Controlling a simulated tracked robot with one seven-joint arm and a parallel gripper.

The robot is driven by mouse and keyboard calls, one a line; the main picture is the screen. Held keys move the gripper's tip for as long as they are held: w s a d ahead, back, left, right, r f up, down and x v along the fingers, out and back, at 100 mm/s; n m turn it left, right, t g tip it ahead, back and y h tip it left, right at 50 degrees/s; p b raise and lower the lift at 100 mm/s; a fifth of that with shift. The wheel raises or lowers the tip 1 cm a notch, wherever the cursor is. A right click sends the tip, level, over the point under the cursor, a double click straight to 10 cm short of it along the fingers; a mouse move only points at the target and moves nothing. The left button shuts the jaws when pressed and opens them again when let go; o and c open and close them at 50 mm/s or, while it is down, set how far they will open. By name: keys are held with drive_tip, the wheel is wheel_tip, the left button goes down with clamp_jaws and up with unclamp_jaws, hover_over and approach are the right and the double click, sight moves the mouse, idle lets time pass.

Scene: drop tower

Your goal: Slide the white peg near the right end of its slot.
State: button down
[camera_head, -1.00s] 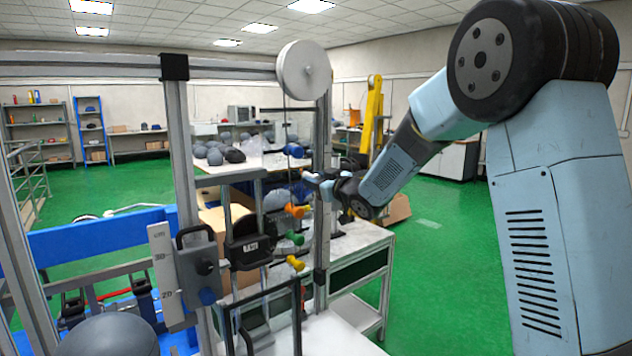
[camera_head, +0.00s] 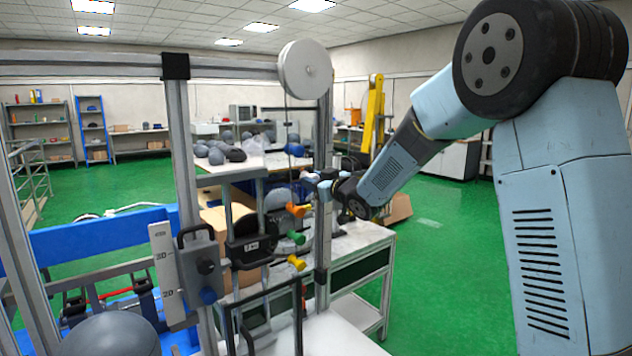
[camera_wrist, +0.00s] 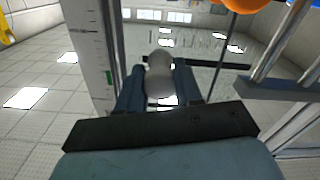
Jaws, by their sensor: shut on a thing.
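The white peg shows in the wrist view as a pale rounded knob (camera_wrist: 160,76) between my fingers. My gripper (camera_wrist: 159,90) is shut on it, with one dark blue finger on each side. In the head view my gripper (camera_head: 311,178) is beside the right upright of the drop tower, above the orange knob (camera_head: 297,210). The peg is too small to make out there. The slot is not clear in either view, so I cannot tell where along it the peg stands.
A green knob (camera_head: 296,238) and a yellow knob (camera_head: 297,263) stick out below the orange one. A pale scale strip (camera_wrist: 88,55) with a green mark runs close left of my fingers. Metal rods (camera_wrist: 280,45) stand to the right. A white pulley wheel (camera_head: 305,69) is above.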

drive_tip(key=c, duration=0.8)
unclamp_jaws()
drive_tip(key=shift+s+a, duration=0.1)
drive_tip(key=shift+o, duration=0.2)
drive_tip(key=v, duration=1.3)
drive_tip(key=shift+s+d, duration=0.25)
drive_tip(key=shift+d, duration=0.1)
drive_tip(key=s+d+r+m+h, duration=0.1)
drive_tip(key=s+d+m+h, duration=0.35)
drive_tip(key=d, duration=0.45)
drive_tip(key=s+d+m+h, duration=0.3)
drive_tip(key=s+d+h, duration=0.25)
drive_tip(key=d, duration=0.35)
drive_tip(key=s+d+f+m+g, duration=0.1)
drive_tip(key=s+g, duration=0.1)
drive_tip(key=s, duration=0.5)
drive_tip(key=s+d+f+m+g+h, duration=0.1)
drive_tip(key=s+d+f+g, duration=0.1)
drive_tip(key=s, duration=0.6)
drive_tip(key=s+d+f+m+g+h, duration=0.1)
drive_tip(key=s+d+m+g, duration=0.1)
drive_tip(key=s, duration=0.6)
drive_tip(key=shift+f+g, duration=0.25)
drive_tip(key=shift+g, duration=0.55)
